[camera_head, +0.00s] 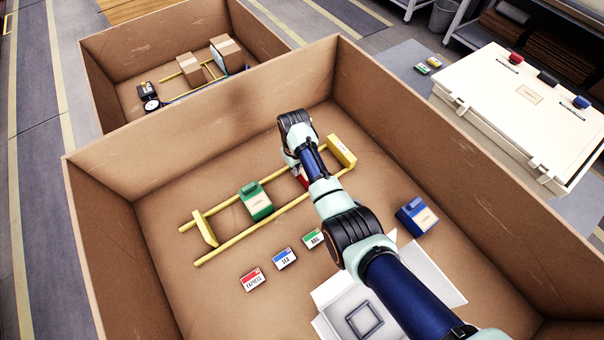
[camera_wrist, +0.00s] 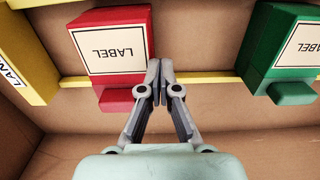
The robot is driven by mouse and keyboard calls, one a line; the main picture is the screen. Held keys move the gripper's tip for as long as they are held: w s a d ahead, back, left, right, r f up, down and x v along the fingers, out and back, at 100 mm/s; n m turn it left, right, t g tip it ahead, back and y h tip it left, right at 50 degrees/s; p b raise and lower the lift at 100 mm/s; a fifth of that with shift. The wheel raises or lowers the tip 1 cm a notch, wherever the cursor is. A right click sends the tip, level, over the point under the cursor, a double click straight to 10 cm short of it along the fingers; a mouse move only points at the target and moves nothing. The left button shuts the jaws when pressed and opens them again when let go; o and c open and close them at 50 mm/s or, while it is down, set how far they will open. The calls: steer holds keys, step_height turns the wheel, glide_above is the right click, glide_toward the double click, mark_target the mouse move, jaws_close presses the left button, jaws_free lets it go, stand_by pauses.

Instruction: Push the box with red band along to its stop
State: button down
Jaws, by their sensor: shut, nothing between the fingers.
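The red box (camera_wrist: 112,50) with a white label shows in the wrist view, on the yellow rails (camera_wrist: 205,78). In the head view only a bit of red (camera_head: 303,180) shows beside my arm. My gripper (camera_wrist: 161,72) is shut and empty, with its fingertips close against the red box's right side in the wrist view; I cannot tell whether they touch. A yellow end block (camera_wrist: 22,50) with partly visible lettering stands left of the red box, with a narrow gap between them. In the head view this end block (camera_head: 342,151) is at the rails' upper right end.
A green box (camera_wrist: 284,50) sits farther along the rails, also in the head view (camera_head: 256,201). Another end block (camera_head: 204,228) closes the far left. A blue box (camera_head: 417,216), several label cards (camera_head: 285,259) and an open white carton (camera_head: 330,292) lie on the cardboard floor inside high walls.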

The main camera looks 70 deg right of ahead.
steer(key=s+d, duration=0.1)
steer(key=s+d+b, duration=0.1)
steer(key=s+d, duration=0.2)
steer(key=shift+s+d+f+b, duration=0.15)
steer(key=shift+d+f+b, duration=0.15)
steer(key=shift+f+b, duration=0.1)
steer(key=shift+s+d+b, duration=0.75)
steer(key=shift+s+d, duration=0.5)
steer(key=shift+d, duration=0.2)
steer(key=shift+r, duration=0.15)
steer(key=shift+w+a+r+p, duration=0.15)
steer(key=shift+w+p, duration=0.05)
steer(key=shift+p, duration=0.3)
steer(key=shift+w+a, duration=0.25)
steer(key=shift+a, duration=0.1)
step_height(320, 180, up, 7)
steer(key=p, duration=0.7)
